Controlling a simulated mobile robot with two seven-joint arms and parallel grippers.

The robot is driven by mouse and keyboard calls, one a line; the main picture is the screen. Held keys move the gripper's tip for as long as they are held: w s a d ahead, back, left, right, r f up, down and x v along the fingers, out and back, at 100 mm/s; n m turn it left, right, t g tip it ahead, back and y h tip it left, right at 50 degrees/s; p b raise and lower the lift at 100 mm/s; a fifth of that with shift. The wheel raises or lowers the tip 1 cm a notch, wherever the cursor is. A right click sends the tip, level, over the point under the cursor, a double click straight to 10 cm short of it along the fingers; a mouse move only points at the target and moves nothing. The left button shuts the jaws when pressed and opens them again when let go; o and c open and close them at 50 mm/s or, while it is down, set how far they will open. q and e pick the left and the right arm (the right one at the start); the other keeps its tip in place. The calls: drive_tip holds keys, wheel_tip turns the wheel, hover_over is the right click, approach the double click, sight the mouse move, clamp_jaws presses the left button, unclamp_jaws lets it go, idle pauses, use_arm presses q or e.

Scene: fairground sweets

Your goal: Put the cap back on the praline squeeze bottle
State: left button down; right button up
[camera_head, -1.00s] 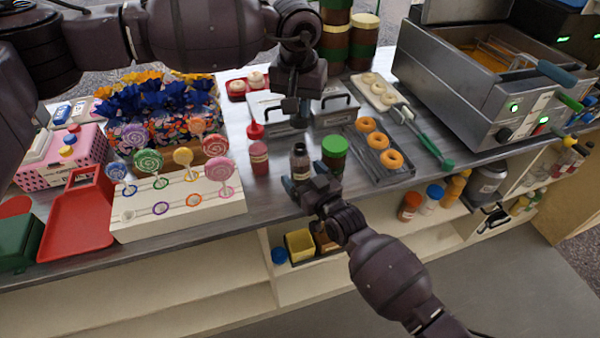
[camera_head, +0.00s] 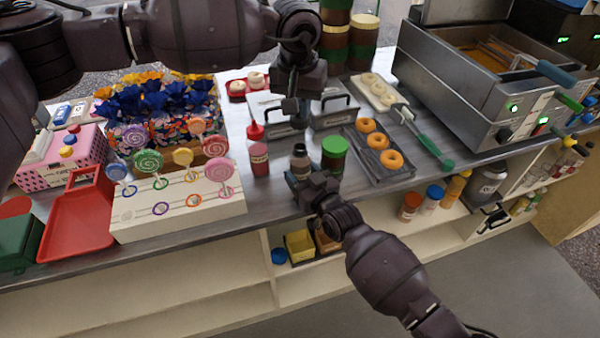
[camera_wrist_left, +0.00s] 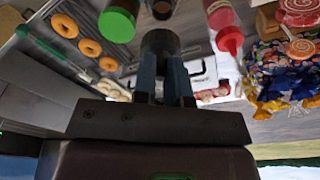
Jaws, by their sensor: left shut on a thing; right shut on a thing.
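The praline squeeze bottle (camera_head: 299,158), dark brown with a dark top, stands upright near the counter's front edge. My right gripper (camera_head: 301,176) is shut around its lower part and hides it. My left gripper (camera_head: 291,112) points down above and behind the bottle in the head view. In the left wrist view, its blue fingers are shut on the dark grey round cap (camera_wrist_left: 160,41). The cap is apart from the bottle, whose dark top (camera_wrist_left: 161,9) shows at the upper edge of that view.
A green-lidded jar (camera_head: 334,152) stands close to the right of the bottle, and a pink bottle with a red nozzle (camera_head: 259,157) to its left. A doughnut tray (camera_head: 395,177) lies further right. The lollipop stand (camera_head: 185,219) is at left.

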use_arm(q)
hover_over(302, 146)
drive_tip(key=shift+s+a+f, duration=0.1)
drive_tip(key=shift+f, duration=1.1)
drive_tip(key=shift+s+a+f, duration=0.1)
drive_tip(key=shift+f, duration=1.05)
drive_tip(key=shift+f, duration=0.9)
drive_tip(key=shift+f, duration=0.55)
drive_tip(key=shift+w, duration=0.1)
drive_tip(key=m, duration=0.6)
drive_tip(key=shift+m+g+h, duration=0.3)
drive_tip(key=shift+m, duration=0.1)
drive_tip(key=c, duration=1.2)
unclamp_jaws()
drive_tip(key=shift+o, duration=0.2)
drive_tip(key=shift+r, duration=0.1)
